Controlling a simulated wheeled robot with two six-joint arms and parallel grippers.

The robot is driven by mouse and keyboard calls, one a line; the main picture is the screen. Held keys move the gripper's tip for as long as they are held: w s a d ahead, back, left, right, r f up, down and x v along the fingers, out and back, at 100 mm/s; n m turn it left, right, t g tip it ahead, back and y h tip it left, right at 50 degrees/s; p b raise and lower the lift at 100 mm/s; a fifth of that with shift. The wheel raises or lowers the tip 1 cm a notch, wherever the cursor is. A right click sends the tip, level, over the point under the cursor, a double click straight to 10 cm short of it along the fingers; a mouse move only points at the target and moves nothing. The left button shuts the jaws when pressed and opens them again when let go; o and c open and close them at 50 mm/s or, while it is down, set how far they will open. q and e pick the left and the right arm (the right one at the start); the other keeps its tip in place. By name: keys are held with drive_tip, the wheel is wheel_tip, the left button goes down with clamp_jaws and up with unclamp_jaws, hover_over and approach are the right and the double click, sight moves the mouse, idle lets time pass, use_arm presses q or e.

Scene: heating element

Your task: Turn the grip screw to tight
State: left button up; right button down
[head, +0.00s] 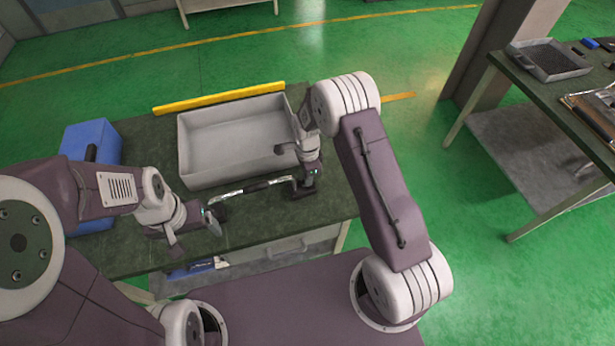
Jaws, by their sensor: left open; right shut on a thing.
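A long silver bar with a black middle section (255,186) lies across the near part of the dark green bench, in front of a grey tray. I cannot make out the grip screw as a separate part. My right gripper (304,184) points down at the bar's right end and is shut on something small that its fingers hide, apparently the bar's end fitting. My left gripper (205,222) is open beside the bar's black left end. I cannot tell whether it touches that end.
The empty grey tray (185,150) stands just behind the bar. A yellow strip (220,97) runs along the bench's far edge. A blue box (100,135) stands at the bench's left. Another table (500,62) is at the right, across clear green floor.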

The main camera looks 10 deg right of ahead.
idle(0.3)
drive_tip(key=c, duration=1.5)
unclamp_jaws()
wheel_tip(320, 180, up, 9)
drive_tip(key=shift+r+b, duration=0.1)
drive_tip(key=shift+b, duration=0.45)
drive_tip(key=shift+d, duration=0.1)
